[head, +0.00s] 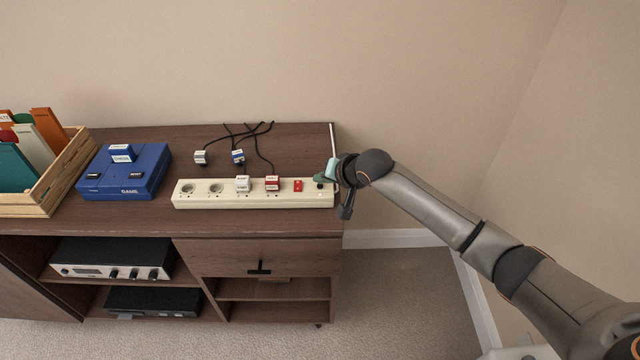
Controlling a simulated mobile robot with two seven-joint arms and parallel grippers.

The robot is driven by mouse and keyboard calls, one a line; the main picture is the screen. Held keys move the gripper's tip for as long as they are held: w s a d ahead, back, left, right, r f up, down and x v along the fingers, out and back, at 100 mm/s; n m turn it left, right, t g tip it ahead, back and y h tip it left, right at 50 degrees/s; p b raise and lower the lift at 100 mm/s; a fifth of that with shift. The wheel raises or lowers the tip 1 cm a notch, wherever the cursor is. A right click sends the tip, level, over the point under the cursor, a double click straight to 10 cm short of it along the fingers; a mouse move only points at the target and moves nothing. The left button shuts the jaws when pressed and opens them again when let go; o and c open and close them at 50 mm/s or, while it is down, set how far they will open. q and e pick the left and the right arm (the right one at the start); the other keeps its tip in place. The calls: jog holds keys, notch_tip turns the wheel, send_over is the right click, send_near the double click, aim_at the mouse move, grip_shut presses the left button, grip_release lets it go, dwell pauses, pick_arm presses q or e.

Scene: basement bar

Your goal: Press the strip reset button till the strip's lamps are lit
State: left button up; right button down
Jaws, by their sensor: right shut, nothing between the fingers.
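The cream power strip (200,203) lies along the front of the dark wooden cabinet top. A white plug (242,184) and a red-and-white plug (272,183) sit in it, and two sockets to their left are empty. A red switch (298,186) is near its right end. My right gripper (321,178) is shut and empty, with its tips over or at the strip's right end. A small dark round part and a pale spot show beside the tips; I cannot tell whether the tips touch the button or whether lamps are lit. My left gripper is out of view.
Two loose plugs (201,157) (238,156) with black cables lie behind the strip. A blue game console (150,183) and a wooden crate (45,200) of colored sleeves stand to the left. The wall is close behind; open floor (400,290) lies to the right.

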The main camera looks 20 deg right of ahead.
jog(key=shift+f, duration=0.5)
dwell(0.8)
jog(key=shift+r, duration=0.1)
jog(key=shift+r+p, duration=0.75)
jog(key=shift+p, duration=0.35)
notch_tip(320, 180, up, 5)
jog(key=p, duration=0.6)
jog(key=shift+r, duration=0.1)
